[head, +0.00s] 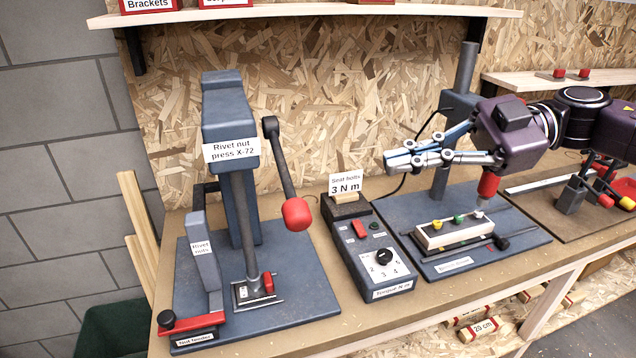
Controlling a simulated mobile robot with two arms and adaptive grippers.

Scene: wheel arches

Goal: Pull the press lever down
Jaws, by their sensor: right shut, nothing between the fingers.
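The rivet nut press (222,105) stands on a dark blue base plate at the left of the bench. Its press lever (282,165) is a dark rod on the press's right side. It slants down and to the right from a dark rounded upper end to a red knob (297,213). My right gripper (390,163) comes in from the right, with its fingers shut and empty. The fingertips point left, to the right of the red knob and apart from it. My left gripper is not in view.
A torque control box (372,245) and a "Seat bolts 3 N m" sign (345,185) stand between press and gripper. A second stand with a white block (453,230) is below my right gripper. A shelf (300,11) runs above. A nut feeder (190,328) sits front left.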

